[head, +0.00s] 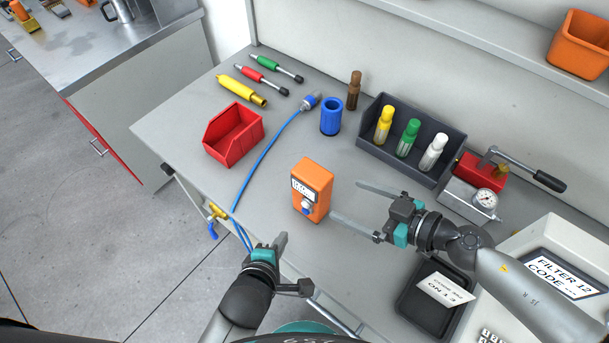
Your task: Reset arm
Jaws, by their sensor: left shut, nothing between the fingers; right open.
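My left gripper (283,242) is shut and empty near the front edge of the table, below the orange box. My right gripper (345,202) is open, with its fingers pointing left. Its lower finger ends close to the right side of the orange box (314,186); I cannot tell whether they touch. The orange box stands upright on the grey table (275,150) and has a labelled front with a small knob.
A blue hose (263,155) runs across the table to its front edge, left of the box. A red bin (234,134), a blue cylinder (331,117) and a dark tray (367,138) with bottles stand behind. A gauge pump (470,202) and black tray (413,308) are at right.

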